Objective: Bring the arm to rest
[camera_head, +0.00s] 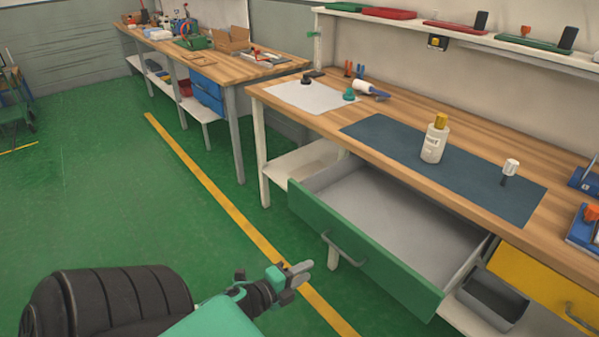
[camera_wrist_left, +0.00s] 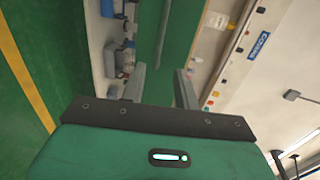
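My left gripper (camera_head: 301,273) is in the lower middle of the head view, over the green floor and in front of the open drawer, apart from it. In the left wrist view its two fingers (camera_wrist_left: 160,88) stand apart with nothing between them. The green-fronted drawer (camera_head: 365,255) is pulled out from under the workbench and its grey inside looks empty. My right gripper is not in view.
On the workbench (camera_head: 290,82), a white bottle with a yellow cap (camera_head: 434,140) and a small white-topped item (camera_head: 510,169) stand on a dark blue mat (camera_head: 385,137). A yellow drawer front (camera_head: 530,284) is at right. Open floor lies left.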

